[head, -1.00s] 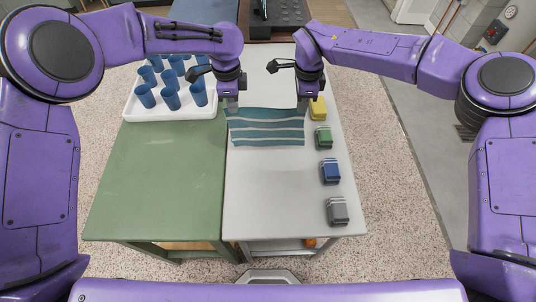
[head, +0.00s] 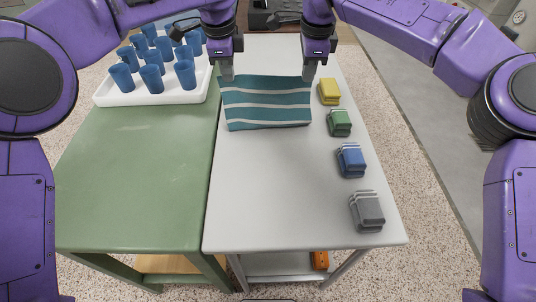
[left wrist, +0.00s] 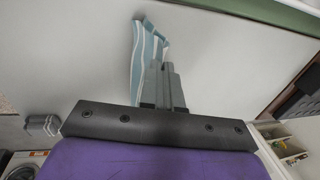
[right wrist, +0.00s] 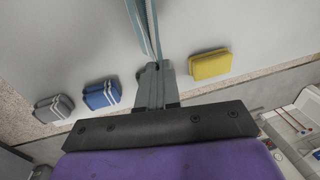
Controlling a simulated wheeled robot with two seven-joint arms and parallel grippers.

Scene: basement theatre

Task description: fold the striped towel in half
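The striped towel (head: 266,104), teal with white stripes, is stretched between my two grippers over the white table. Its far edge is held up at both corners; how much of its near part rests on the table I cannot tell. My left gripper (head: 227,72) is shut on the far left corner; the towel also shows at its fingertips in the left wrist view (left wrist: 148,50). My right gripper (head: 309,72) is shut on the far right corner; the towel runs up from its fingers in the right wrist view (right wrist: 145,25).
Folded cloths in yellow (head: 329,91), green (head: 339,123), blue (head: 351,160) and grey (head: 367,211) line the white table's (head: 275,200) right side. A white tray (head: 150,98) of several blue cups stands on the green table (head: 140,180). The white table's near part is clear.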

